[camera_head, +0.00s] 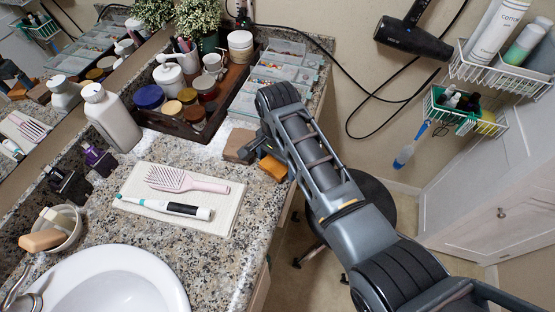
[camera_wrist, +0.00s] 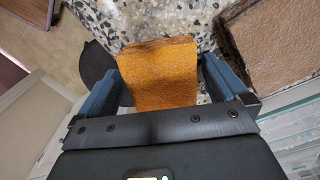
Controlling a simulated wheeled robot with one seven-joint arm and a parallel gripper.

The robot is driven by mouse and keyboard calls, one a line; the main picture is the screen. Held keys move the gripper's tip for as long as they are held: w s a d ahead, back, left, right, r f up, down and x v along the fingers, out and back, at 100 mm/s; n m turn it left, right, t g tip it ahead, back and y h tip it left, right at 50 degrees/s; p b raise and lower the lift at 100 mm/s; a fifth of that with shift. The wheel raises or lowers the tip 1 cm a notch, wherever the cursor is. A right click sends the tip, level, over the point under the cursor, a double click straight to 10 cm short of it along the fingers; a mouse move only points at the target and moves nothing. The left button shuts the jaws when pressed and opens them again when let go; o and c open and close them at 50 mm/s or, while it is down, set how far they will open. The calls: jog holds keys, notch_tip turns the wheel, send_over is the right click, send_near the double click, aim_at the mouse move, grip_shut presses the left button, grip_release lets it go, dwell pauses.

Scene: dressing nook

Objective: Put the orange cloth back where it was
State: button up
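The orange cloth (camera_head: 273,168) is a folded, textured block at the counter's right edge, beside a brown block. In the wrist view the cloth (camera_wrist: 165,75) fills most of the space between my two fingers. My gripper (camera_head: 262,150) reaches down to the counter from the right, and its blue fingers (camera_wrist: 160,72) stand wide apart, one on each side of the cloth. I cannot tell if either finger touches it. My arm hides part of the cloth in the head view.
The brown block (camera_wrist: 270,42) is close to my right finger. A dark tray of jars (camera_head: 170,122) and clear organizer boxes (camera_head: 262,95) stand behind. A white towel (camera_head: 215,212) holds a brush and a toothbrush. A dark stool (camera_head: 370,200) stands below the counter edge.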

aim_at(278, 163)
notch_tip(278, 163, up, 12)
jog(key=shift+r+b, duration=0.15)
jog(key=shift+b, duration=0.15)
dwell(0.4)
dwell(0.4)
